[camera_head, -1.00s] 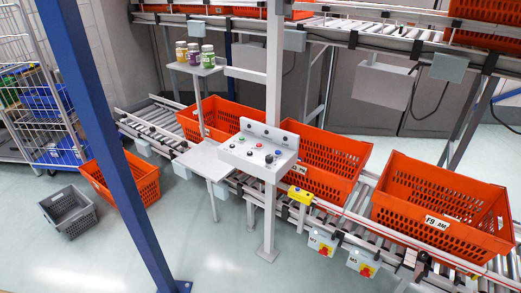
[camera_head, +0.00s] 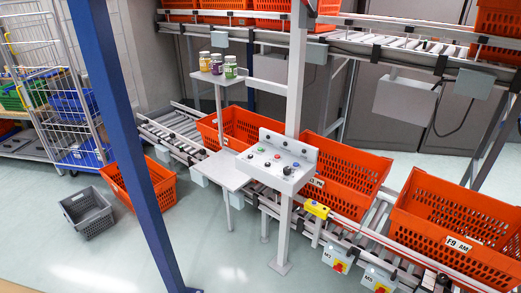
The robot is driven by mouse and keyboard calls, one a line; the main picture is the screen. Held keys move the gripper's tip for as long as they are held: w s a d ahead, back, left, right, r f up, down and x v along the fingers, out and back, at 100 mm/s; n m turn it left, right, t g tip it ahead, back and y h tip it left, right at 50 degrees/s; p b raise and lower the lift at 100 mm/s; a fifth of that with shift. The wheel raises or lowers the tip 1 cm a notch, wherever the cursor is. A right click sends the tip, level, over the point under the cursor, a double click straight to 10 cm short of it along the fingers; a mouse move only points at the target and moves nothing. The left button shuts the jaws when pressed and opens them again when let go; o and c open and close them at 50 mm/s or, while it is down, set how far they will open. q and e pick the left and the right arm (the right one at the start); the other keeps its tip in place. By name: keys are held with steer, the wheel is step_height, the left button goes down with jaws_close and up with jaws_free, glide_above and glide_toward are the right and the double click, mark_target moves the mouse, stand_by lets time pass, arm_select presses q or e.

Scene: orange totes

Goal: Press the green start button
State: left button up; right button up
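A light grey control box (camera_head: 278,161) is mounted on a grey post near the middle of the head view. Its sloped top carries several small coloured buttons and knobs. A small green button (camera_head: 268,139) appears near the upper left of the box, but it is too small to see clearly. Nothing covers the box. Neither of my grippers is in view.
A grey shelf plate (camera_head: 224,171) sticks out left of the box. A yellow button unit (camera_head: 316,209) sits below it by the roller conveyor (camera_head: 172,134). Orange totes (camera_head: 455,222) stand along the conveyor. A blue post (camera_head: 128,150) crosses the left foreground.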

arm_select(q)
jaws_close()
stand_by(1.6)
